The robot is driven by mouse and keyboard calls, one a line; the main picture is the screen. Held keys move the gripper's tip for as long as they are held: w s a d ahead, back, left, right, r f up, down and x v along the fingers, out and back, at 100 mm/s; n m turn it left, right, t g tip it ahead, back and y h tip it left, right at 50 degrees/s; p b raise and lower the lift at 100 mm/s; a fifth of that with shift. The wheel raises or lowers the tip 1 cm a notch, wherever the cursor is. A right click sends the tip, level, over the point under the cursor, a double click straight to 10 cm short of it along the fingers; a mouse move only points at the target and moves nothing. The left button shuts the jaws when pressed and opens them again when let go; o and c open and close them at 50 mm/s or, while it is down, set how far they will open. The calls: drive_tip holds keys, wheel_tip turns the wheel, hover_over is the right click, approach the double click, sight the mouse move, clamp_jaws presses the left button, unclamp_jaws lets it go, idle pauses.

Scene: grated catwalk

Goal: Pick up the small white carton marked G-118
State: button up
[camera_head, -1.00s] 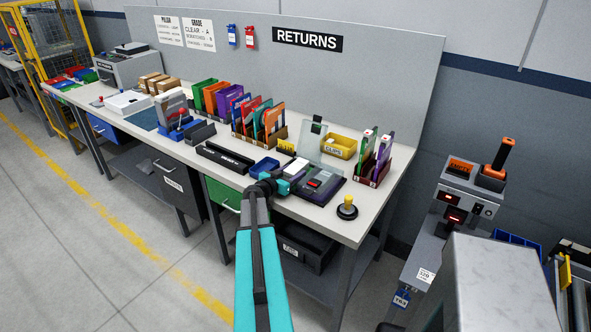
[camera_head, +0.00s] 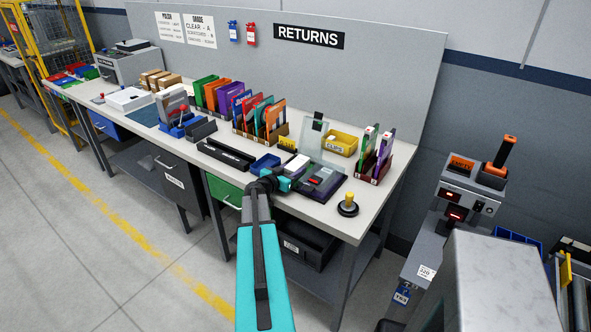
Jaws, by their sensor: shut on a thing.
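My gripper (camera_head: 288,182) is over the front edge of the returns bench, beside a dark device with a clear raised lid (camera_head: 313,138). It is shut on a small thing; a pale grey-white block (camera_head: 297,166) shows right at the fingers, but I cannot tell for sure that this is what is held. A flat white box (camera_head: 129,98) lies farther left on the bench, with no readable mark.
Around the gripper stand a blue tray (camera_head: 265,163), a yellow bin (camera_head: 340,143), a rack of coloured cases (camera_head: 260,118), a smaller rack (camera_head: 374,160) and a yellow-topped knob (camera_head: 348,205). A grey machine (camera_head: 463,195) stands right of the bench. The floor at left is clear.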

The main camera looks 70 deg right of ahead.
sight(294, 165)
drive_tip(key=shift+r, duration=0.1)
wheel_tip(294, 165, up, 18)
drive_tip(key=b, duration=0.5)
idle(0.5)
idle(0.6)
